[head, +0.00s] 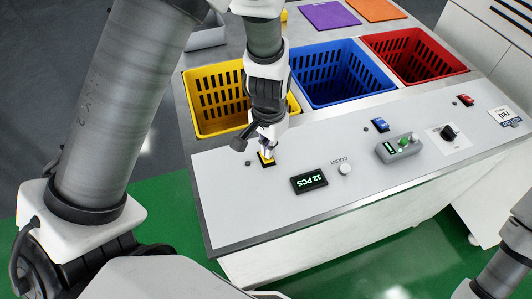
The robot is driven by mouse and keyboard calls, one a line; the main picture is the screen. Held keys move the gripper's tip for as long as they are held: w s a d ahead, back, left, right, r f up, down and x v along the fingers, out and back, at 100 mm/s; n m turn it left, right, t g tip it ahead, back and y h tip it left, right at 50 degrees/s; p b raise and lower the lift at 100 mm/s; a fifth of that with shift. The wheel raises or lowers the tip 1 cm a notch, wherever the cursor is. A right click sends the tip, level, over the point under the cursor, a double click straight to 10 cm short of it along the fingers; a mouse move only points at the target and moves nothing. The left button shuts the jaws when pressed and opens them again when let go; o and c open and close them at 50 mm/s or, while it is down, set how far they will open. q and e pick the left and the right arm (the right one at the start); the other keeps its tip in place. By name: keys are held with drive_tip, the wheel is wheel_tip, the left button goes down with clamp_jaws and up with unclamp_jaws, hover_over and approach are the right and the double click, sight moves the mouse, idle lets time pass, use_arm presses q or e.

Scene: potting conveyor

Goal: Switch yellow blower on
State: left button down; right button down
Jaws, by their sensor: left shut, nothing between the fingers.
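The yellow switch (267,162) sits in a black frame on the white control panel, in front of the yellow crate. My left gripper (266,151) points down at the switch, shut and empty, with its fingertips at or just above it. I cannot tell whether they touch. The gripper hides part of the switch, and its on or off position cannot be made out. No blower shows clearly in this view. Part of my right arm shows at the bottom right, but its gripper is out of view.
The blue switch (380,125) and red switch (465,100) lie farther right. A "12 PCS" display (309,181), white count button (345,168), grey box with a green button (398,147) and black knob (449,132) share the panel. Yellow (205,121), blue (342,101) and red crates (423,80) stand behind.

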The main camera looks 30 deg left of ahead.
use_arm(q)
drive_tip(key=shift+f+b, duration=1.05)
drive_tip(key=shift+f, duration=0.2)
idle(0.7)
wheel_tip(320, 180, up, 7)
drive_tip(key=p, duration=0.6)
drive_tip(key=shift+p, duration=0.3)
